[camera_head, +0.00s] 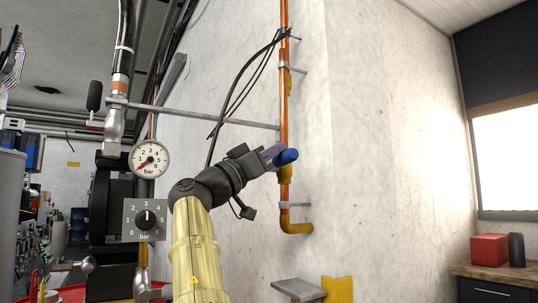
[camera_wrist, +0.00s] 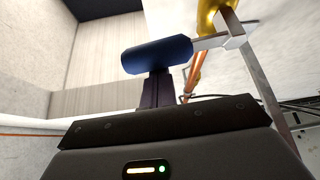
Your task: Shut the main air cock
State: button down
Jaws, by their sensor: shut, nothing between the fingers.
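The air cock is a brass valve (camera_head: 285,173) on a vertical copper pipe (camera_head: 284,100) on the pale wall. Its lever has a blue grip (camera_head: 288,156), which also shows in the wrist view (camera_wrist: 155,55). There a flat metal lever (camera_wrist: 210,42) joins the grip to the yellow brass body (camera_wrist: 212,14), and the lever stands out across the pipe's line. My gripper (camera_head: 273,152) is right at the blue grip. In the wrist view its fingers (camera_wrist: 157,82) are together, with their tips at the grip's underside; the grip is not between them. Whether they touch it I cannot tell.
A pressure gauge (camera_head: 149,159) and a dial knob (camera_head: 146,220) are left of my arm. A thin horizontal rod (camera_head: 200,115) and black cables (camera_head: 240,90) run near the pipe. A grey plate (camera_head: 299,289) and yellow bracket (camera_head: 338,289) sit below. The wall at right is clear.

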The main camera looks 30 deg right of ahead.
jog(key=shift+s+f+b, duration=0.1)
jog(key=shift+f+b, duration=0.4)
jog(key=shift+f, duration=0.05)
dwell(0.5)
notch_tip(320, 180, up, 4)
jog(key=p, duration=0.4)
jog(key=w+b+v, duration=0.1)
jog(key=b+v, duration=0.3)
jog(key=v, duration=0.6)
jog(key=shift+s+a+b, duration=0.25)
jog(key=shift+a+b, duration=0.05)
jog(key=shift+a, duration=0.1)
jog(key=shift+f, duration=0.1)
